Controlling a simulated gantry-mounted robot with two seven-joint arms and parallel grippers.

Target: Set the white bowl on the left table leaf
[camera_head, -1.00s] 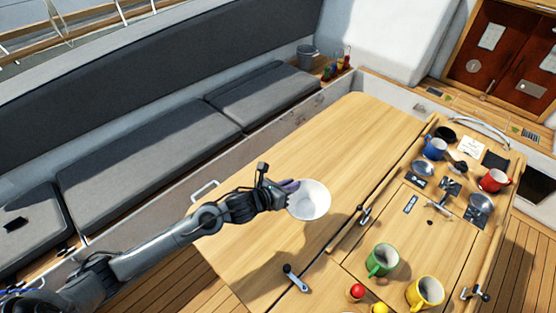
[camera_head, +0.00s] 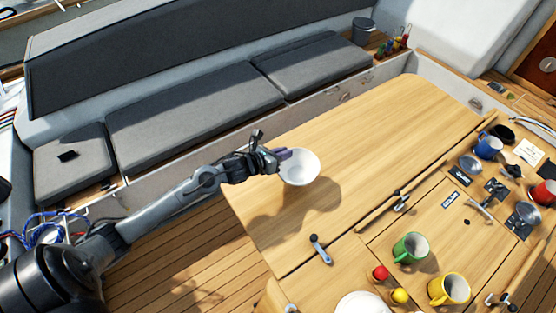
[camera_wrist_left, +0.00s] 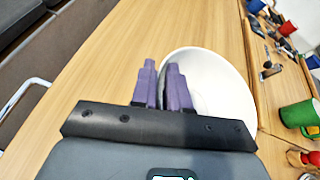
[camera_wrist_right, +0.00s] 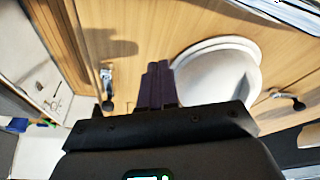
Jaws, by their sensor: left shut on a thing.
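The white bowl (camera_head: 301,168) is held by its rim in my left gripper (camera_head: 283,155). It hangs over the left table leaf (camera_head: 360,125), with a shadow on the wood below and apart from it. In the left wrist view, the purple fingers (camera_wrist_left: 163,88) are shut on the rim of the bowl (camera_wrist_left: 215,85). My right gripper is outside the head view. In the right wrist view its fingers (camera_wrist_right: 158,85) are together, beside a white round dish (camera_wrist_right: 218,72); I cannot tell whether they touch it.
A white plate (camera_head: 362,304) is at the bottom edge. A green mug (camera_head: 410,248), yellow mug (camera_head: 448,289), red ball (camera_head: 380,272) and blue mug (camera_head: 488,146) stand on the table's middle and right. A latch handle (camera_head: 320,249) lies near the leaf. The far leaf is clear.

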